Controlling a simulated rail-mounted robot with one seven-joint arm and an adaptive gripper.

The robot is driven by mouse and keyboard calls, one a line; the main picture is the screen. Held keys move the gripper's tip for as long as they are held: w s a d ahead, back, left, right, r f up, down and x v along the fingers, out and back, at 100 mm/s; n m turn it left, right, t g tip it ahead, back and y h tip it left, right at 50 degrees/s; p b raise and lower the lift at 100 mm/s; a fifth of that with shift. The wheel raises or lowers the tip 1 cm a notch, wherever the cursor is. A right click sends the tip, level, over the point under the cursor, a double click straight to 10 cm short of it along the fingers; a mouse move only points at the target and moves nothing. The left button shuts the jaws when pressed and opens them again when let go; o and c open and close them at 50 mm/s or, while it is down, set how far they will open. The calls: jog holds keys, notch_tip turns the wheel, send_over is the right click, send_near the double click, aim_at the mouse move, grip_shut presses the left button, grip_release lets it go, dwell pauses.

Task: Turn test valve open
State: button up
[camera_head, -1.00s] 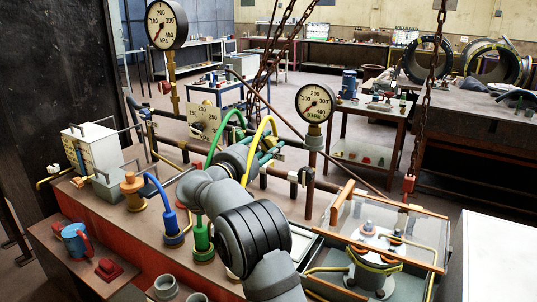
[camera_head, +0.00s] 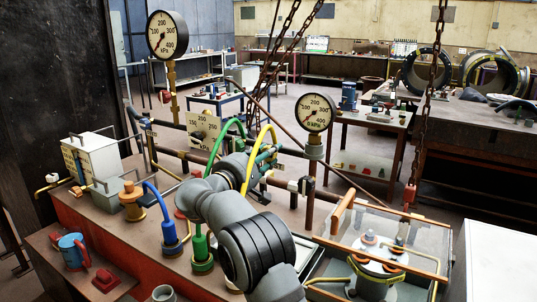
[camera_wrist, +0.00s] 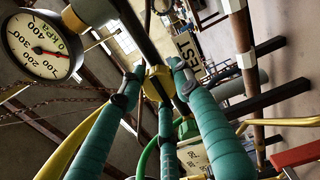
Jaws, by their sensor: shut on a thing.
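My gripper (camera_head: 268,156) reaches in from the front, its teal fingers at the pipework below the small round gauge (camera_head: 316,112). The wrist view shows the three teal fingers of my gripper (camera_wrist: 154,79) closed around a yellow fitting (camera_wrist: 157,83) on a grey pipe. I take this fitting for the test valve's handle; its turn angle is unclear. The fingers and arm hide most of the valve in the head view. The gauge also shows in the wrist view (camera_wrist: 42,44).
A green hose (camera_head: 218,146) and a yellow hose (camera_head: 250,160) arch close to my gripper. A large gauge (camera_head: 167,35) stands behind at left. Chains (camera_head: 430,100) hang at right over a clear-lidded case (camera_head: 400,240).

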jog(key=shift+a+r+n, duration=0.15)
jog(key=shift+a+n, duration=0.05)
jog(key=shift+n, duration=0.2)
jog(key=o, duration=0.9)
jog(key=shift+o, duration=1.4)
jog(key=shift+d, duration=0.1)
jog(key=v, duration=1.2)
